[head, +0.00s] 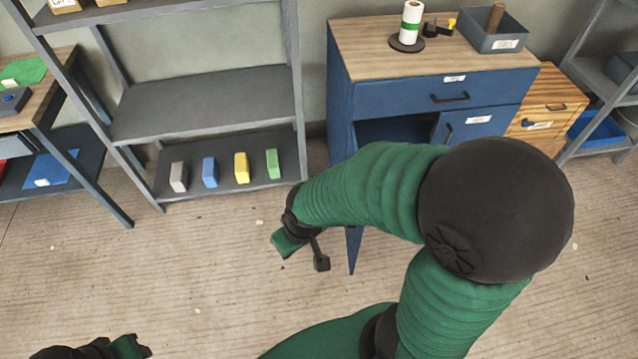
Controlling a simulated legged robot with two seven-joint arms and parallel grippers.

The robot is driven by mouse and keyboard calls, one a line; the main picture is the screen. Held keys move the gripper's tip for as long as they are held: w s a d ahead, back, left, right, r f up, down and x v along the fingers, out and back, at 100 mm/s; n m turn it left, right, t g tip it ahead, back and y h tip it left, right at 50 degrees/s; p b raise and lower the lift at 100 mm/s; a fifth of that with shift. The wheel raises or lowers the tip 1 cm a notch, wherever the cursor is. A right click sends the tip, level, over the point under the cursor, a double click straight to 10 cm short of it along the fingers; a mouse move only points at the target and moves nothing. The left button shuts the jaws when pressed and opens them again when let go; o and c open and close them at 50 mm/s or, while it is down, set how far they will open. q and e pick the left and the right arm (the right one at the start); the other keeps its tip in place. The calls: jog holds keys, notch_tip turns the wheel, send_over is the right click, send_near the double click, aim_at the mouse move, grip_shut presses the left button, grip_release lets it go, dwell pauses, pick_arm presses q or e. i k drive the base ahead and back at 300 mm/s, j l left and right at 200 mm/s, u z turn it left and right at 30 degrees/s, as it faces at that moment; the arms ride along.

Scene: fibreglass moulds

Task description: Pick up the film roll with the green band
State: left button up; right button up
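The film roll with the green band (411,20) is white and stands upright on a dark round base (407,44), on the wooden top of the blue cabinet (362,100). My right gripper (306,252) is low, in front of the cabinet and well below and left of the roll. Its two fingers are apart, with nothing visible between them. My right arm passes in front of the cabinet. My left gripper (128,349) is at the bottom left edge, partly cut off and far from the roll; its finger opening is unclear.
A black item with a yellow part (440,27) and a grey bin (490,42) holding a brown cylinder are right of the roll. The cabinet has a dark opening, and a blue panel (353,250) extends below it. A grey shelf (200,100) holds several coloured blocks.

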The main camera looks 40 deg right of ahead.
aim_at(413, 13)
jog(key=i+j+z, duration=0.1)
jog(key=z, duration=0.3)
jog(key=i+j+z, duration=0.15)
jog(key=z, duration=0.3)
jog(key=i+j+z, duration=0.15)
jog(key=z, duration=0.25)
jog(key=j+z, duration=0.25)
jog(key=z, duration=0.5)
jog(key=k, duration=0.25)
jog(key=k+u, duration=0.1)
jog(key=u, duration=0.3)
jog(key=k+u, duration=0.1)
jog(key=u, duration=0.3)
jog(key=j+u, duration=0.1)
jog(key=u, duration=0.35)
jog(key=k+j+u, duration=0.1)
jog(key=u, duration=0.3)
jog(key=l+u, duration=0.15)
jog(key=l, duration=0.35)
jog(key=l+u, duration=0.2)
jog(key=l, duration=0.25)
jog(key=k+l+u, duration=0.15)
jog(key=l, duration=0.3)
jog(key=l+u, duration=0.2)
jog(key=l, duration=0.3)
jog(key=k+l+u, duration=0.15)
jog(key=l, duration=0.3)
jog(key=k+l+u, duration=0.15)
jog(key=l, duration=0.25)
